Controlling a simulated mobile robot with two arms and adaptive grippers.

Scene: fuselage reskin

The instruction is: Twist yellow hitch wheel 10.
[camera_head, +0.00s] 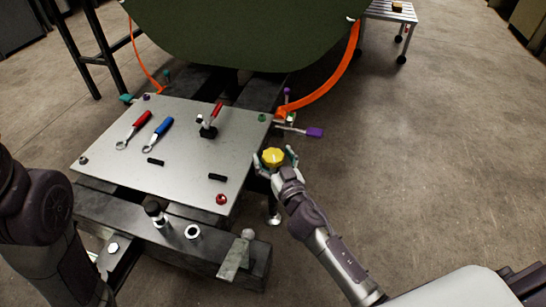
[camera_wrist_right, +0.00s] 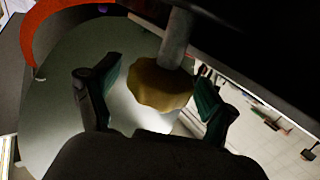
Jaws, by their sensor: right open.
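The yellow hitch wheel (camera_head: 272,157) is a lobed knob at the right edge of the metal plate in the head view. In the right wrist view the wheel (camera_wrist_right: 160,84) sits on the end of a grey shaft (camera_wrist_right: 176,38). My right gripper (camera_head: 276,156) is open, with one finger on each side of the wheel. In the right wrist view a gap shows between the left finger and the wheel; the right finger is close to the wheel, and I cannot tell whether it touches. My left arm (camera_head: 40,225) shows at the left, but its gripper is out of view.
The metal plate (camera_head: 185,185) carries a red wrench (camera_head: 134,130), a blue wrench (camera_head: 158,134) and a red-handled tool (camera_head: 211,122). A purple-ended lever (camera_head: 314,132) juts out near the wheel. A dark green panel (camera_head: 240,35) stands behind.

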